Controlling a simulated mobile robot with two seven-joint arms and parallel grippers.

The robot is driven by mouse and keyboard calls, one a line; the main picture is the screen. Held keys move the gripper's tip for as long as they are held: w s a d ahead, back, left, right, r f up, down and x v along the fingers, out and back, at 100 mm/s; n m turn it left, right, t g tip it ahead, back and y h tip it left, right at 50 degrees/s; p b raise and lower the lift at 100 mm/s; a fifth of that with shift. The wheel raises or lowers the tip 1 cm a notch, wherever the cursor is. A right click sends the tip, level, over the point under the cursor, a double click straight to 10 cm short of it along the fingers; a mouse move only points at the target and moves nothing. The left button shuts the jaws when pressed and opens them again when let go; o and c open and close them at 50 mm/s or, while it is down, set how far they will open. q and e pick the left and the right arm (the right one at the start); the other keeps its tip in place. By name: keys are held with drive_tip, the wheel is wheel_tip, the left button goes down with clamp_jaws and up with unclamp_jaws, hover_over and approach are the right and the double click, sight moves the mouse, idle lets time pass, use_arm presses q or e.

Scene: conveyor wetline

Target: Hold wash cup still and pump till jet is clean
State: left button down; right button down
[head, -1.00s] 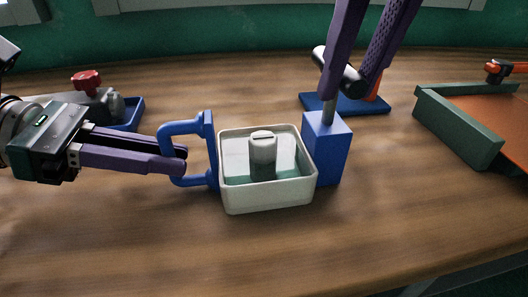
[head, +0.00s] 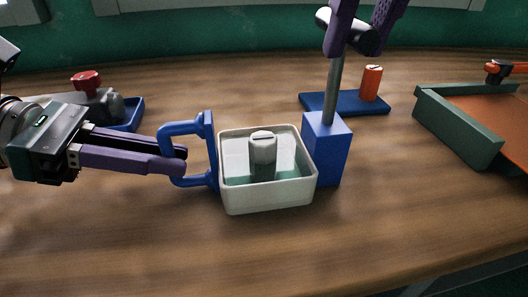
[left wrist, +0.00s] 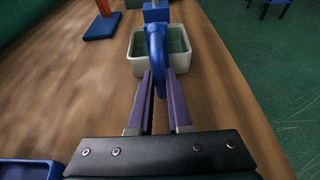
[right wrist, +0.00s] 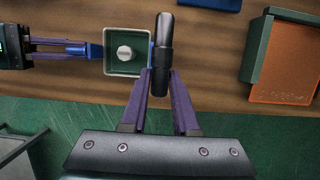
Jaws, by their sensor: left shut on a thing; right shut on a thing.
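The wash cup (head: 267,195) is a white square tub on the wooden table, with greenish liquid inside and a grey cylinder (head: 263,152) standing in it. My left gripper (head: 180,160) is shut on the cup's blue handle (head: 210,150), which also shows in the left wrist view (left wrist: 156,45). The blue pump block (head: 328,150) stands against the cup's right side. A grey rod (head: 332,90) rises from it to a black crossbar handle (head: 347,32). My right gripper (right wrist: 162,80) is shut on that black handle (right wrist: 163,45), high above the block. No jet is visible.
A blue base with an orange cylinder (head: 371,82) stands behind at the right. A green-walled tray with an orange floor (head: 485,115) is at the far right. A red-knobbed grey device (head: 87,85) and blue tray (head: 131,117) are at the left. The front table is clear.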

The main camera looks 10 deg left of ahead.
drive_tip(key=shift+f, duration=2)
drive_tip(key=shift+r, duration=0.15)
drive_tip(key=shift+d+f, duration=0.1)
drive_tip(key=shift+f, duration=0.2)
drive_tip(key=shift+r, duration=0.1)
drive_tip(key=c, duration=0.7)
unclamp_jaws()
drive_tip(key=shift+r, duration=3.55)
